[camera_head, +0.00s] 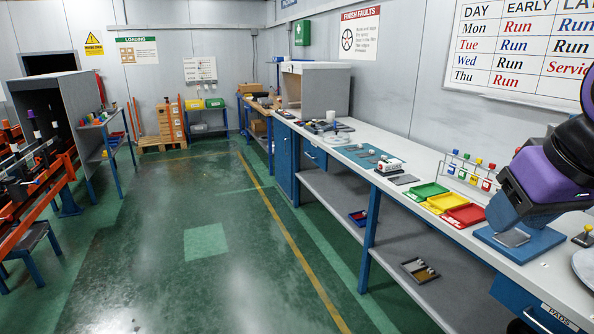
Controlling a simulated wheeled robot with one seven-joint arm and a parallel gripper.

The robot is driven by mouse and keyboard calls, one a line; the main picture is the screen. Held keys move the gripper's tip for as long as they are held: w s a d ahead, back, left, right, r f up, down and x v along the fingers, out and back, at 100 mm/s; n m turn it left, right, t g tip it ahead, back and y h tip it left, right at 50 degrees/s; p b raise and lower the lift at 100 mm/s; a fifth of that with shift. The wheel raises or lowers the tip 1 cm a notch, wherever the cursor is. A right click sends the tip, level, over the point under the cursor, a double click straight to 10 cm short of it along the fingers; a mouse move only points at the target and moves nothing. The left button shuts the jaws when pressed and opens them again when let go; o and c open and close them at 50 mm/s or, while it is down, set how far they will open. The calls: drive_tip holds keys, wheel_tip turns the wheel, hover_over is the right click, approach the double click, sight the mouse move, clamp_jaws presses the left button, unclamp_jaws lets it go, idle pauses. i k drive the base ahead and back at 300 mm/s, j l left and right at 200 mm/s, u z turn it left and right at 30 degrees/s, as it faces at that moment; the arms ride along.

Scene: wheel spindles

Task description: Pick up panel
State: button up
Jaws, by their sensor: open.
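I cannot single out one thing as the panel with certainty. A flat blue board (541,245) lies on the right bench, with a small grey square plate (512,238) on it. A thin dark grey plate (405,179) lies farther back, beside a white box. My purple and black arm comes in from the right edge, above the bench, and hides part of the blue board's surroundings.
The long bench (440,175) along the right wall holds green (428,192), yellow (440,203) and red (464,215) trays and a rack of coloured pieces (470,170). The green floor (200,270) is clear in the middle. Orange frames (35,190) stand at left.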

sight(359, 147)
drive_tip(key=i+j+z, duration=0.1)
drive_tip(key=i+z, duration=0.35)
drive_tip(key=i, duration=1.15)
